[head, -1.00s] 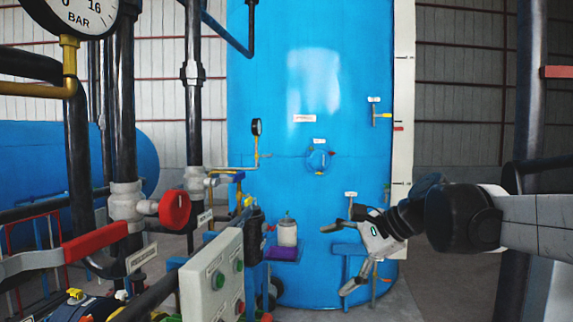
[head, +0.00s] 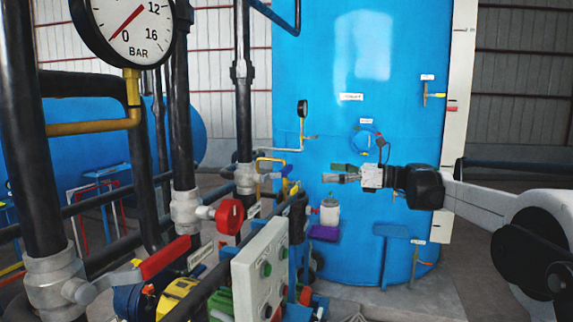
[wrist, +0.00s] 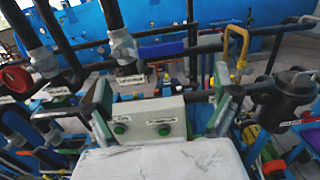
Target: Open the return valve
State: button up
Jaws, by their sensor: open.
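I cannot read which valve label names the return valve. In the head view, a pipe valve with a red lever (head: 165,257) is at front left, and one with a red round knob (head: 229,216) stands behind it. A valve with a blue handle (head: 270,177) is farther back. My gripper (head: 335,172) is open and empty in front of the blue tank, pointing left, apart from these valves. In the wrist view, its two green-lined fingers (wrist: 161,92) are spread wide. A blue lever (wrist: 162,49) and a yellow handle (wrist: 237,47) show beyond them.
A pressure gauge (head: 131,27) hangs at upper left among black pipes. A pale button panel (head: 262,272) stands low in front. The blue tank (head: 320,100) carries small fittings and a blue shelf (head: 392,231). A dark canister (wrist: 293,95) is right in the wrist view.

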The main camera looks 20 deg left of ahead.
aim_at(288, 168)
jog(key=a+p, duration=0.3)
jog(key=a, duration=1)
jog(key=shift+a, duration=0.35)
jog(key=shift+c, duration=0.5)
jog(key=c, duration=1.6)
jog(key=shift+o, duration=0.2)
